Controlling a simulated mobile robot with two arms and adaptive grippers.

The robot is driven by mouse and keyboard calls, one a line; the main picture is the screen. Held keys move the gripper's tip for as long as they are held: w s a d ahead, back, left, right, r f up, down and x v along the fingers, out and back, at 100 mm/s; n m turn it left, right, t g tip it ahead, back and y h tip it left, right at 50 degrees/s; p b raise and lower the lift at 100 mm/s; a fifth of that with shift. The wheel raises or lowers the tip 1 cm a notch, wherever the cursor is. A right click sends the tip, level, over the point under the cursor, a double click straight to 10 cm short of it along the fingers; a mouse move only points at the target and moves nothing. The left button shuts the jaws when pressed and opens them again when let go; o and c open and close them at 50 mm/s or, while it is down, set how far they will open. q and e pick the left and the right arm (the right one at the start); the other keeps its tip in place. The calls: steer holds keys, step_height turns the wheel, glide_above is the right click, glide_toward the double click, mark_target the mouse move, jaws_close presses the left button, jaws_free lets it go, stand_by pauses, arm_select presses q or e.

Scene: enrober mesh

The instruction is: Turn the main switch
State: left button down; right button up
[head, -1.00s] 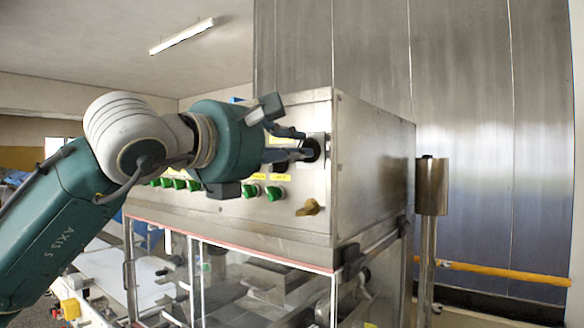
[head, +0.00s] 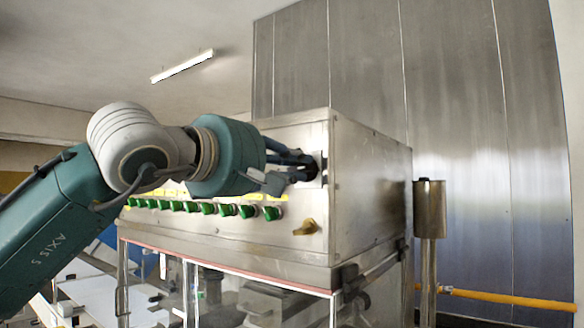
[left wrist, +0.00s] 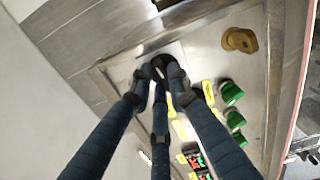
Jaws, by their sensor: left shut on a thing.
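The main switch (head: 315,168) is a dark rotary switch on a pale plate at the upper right of the steel control panel. My left gripper (head: 304,167) comes in from the left with its blue-grey fingers closed around the switch. In the left wrist view, the three fingers of my left gripper (left wrist: 160,76) meet at the switch's pale plate (left wrist: 176,50). The fingertips hide most of the switch, so its exact setting cannot be read. My right gripper is not in view.
A brass-coloured knob (head: 306,228) sits below the switch; it also shows in the left wrist view (left wrist: 240,40). A row of green knobs (head: 226,210) with yellow labels runs leftward. A metal cylinder on a post (head: 430,208) stands right of the cabinet (head: 368,190).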

arm_select(q)
steer(key=shift+m, duration=0.6)
steer(key=c, duration=1.6)
jaws_free()
steer(key=shift+d, duration=0.1)
steer(key=shift+c, duration=0.2)
steer(key=v, duration=1.2)
steer(key=shift+f, duration=0.1)
